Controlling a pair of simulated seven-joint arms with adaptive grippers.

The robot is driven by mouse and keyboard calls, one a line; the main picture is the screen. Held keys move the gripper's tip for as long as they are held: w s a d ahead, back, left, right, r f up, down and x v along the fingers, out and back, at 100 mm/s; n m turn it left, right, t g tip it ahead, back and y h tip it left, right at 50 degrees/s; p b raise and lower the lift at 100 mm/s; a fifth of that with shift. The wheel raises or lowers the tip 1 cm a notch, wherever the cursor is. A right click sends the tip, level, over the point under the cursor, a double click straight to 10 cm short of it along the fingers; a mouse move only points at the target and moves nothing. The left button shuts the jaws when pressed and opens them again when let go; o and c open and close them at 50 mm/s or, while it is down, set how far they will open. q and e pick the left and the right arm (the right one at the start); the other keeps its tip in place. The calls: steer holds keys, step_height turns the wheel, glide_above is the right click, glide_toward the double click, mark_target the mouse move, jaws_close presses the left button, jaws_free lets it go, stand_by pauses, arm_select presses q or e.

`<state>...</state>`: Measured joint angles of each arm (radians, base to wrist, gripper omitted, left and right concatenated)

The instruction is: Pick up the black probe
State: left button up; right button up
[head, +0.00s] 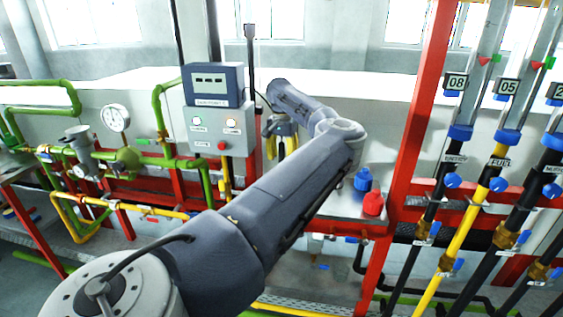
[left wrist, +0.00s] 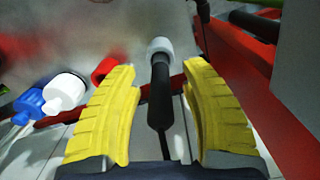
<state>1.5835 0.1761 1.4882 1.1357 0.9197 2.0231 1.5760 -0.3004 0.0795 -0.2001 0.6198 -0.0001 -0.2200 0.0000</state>
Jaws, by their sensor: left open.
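The black probe (left wrist: 159,98) shows in the left wrist view as a dark rod with a pale grey-white end at the top. It lies between the yellow fingers of my left gripper (left wrist: 162,125), with a gap on each side. The gripper is open and does not touch it in this view. In the head view my left gripper (head: 281,143) points down beside the grey control box, and I cannot make out the probe there. My right gripper is not in view.
A grey control box (head: 219,128) with a display stands left of the gripper. A blue bottle (head: 363,180) and a red bottle (head: 373,204) stand on the bench at right, near a red post (head: 408,130). A white bottle (left wrist: 66,90) shows in the left wrist view.

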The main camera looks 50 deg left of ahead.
arm_select(q)
steer(key=shift+c, duration=0.4)
jaws_close()
steer(key=shift+r, duration=0.15)
